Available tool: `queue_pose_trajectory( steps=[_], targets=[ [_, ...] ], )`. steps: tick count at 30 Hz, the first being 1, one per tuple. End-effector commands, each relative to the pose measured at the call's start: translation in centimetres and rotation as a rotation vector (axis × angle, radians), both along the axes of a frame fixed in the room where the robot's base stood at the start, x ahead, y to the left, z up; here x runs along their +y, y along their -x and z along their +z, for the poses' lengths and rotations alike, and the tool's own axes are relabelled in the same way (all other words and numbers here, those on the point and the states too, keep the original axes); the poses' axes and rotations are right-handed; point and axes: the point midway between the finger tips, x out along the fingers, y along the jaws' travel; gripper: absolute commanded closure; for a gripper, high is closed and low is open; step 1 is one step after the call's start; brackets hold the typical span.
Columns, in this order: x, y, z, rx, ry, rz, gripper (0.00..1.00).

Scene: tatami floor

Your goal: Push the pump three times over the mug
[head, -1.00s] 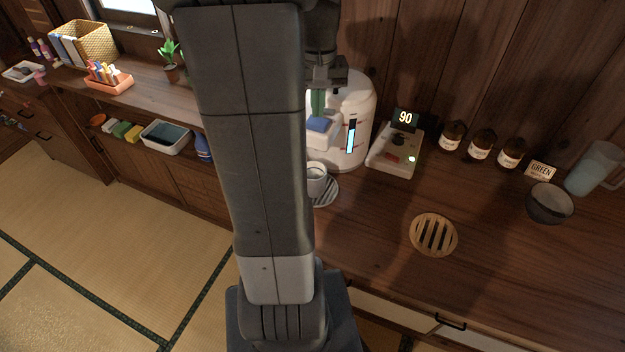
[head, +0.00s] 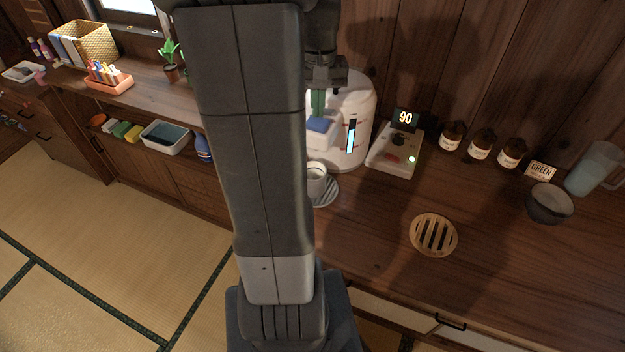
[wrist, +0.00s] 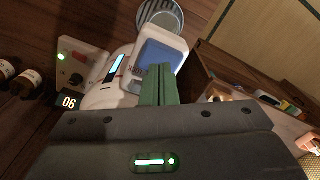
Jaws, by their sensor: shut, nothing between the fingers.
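The white pump dispenser (head: 357,110) stands on the counter against the wall, with a lit blue level strip on its front. Its blue push pad (head: 320,125) also shows in the wrist view (wrist: 160,57). The grey mug (head: 317,177) stands upright on a round slatted drip tray (head: 327,193) below the spout side, partly hidden by my arm. My gripper (head: 318,108) is over the pad with its green fingers shut and empty. In the wrist view my fingertips (wrist: 160,72) overlap the blue pad; I cannot tell whether they touch it.
A control box (head: 396,152) with a display reading 90 stands right of the dispenser. Several brown bottles (head: 481,145), a dark bowl (head: 549,203), a pitcher (head: 594,168) and a round wooden trivet (head: 433,235) are farther right. The front counter is mostly clear.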

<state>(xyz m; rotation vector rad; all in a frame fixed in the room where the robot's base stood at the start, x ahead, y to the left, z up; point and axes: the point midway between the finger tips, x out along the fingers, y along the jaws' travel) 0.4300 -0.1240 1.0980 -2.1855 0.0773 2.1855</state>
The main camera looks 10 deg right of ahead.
Motion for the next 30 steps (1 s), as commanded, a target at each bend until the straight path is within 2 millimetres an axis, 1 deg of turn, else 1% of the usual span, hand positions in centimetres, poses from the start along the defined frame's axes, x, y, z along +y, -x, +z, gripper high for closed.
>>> queue_pose_trajectory(
  steps=[14,30],
  targets=[
    [0.0,0.0,-0.2,0.000,0.000,0.000,1.00],
    [0.0,0.0,-1.8,0.001,0.000,0.000,1.00]
  ],
)
